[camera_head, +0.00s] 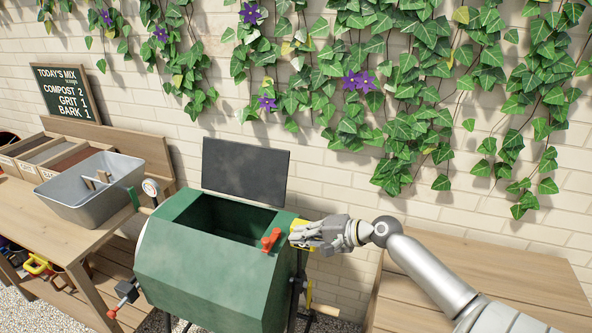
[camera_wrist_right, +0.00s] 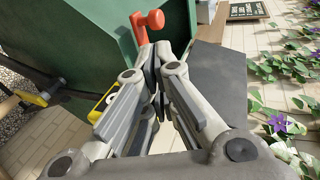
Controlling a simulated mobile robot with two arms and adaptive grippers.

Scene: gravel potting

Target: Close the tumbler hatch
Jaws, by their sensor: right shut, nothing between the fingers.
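The green tumbler (camera_head: 200,265) stands in the middle of the head view with its top opening uncovered. Its dark hatch (camera_head: 245,170) stands up behind the opening, open, close to the wall. The hatch also shows as a dark panel in the right wrist view (camera_wrist_right: 220,90). A red-orange handle (camera_head: 271,240) sits at the right end of the opening; it also shows in the wrist view (camera_wrist_right: 150,24). My right gripper (camera_head: 298,238) is shut and empty at the tumbler's right end, beside the handle. Its fingers also show in the wrist view (camera_wrist_right: 156,55). My left gripper is out of view.
A potting bench (camera_head: 60,222) with a grey tub (camera_head: 95,205) and bins stands at left. A wooden surface (camera_head: 480,275) lies at right. Ivy covers the brick wall behind.

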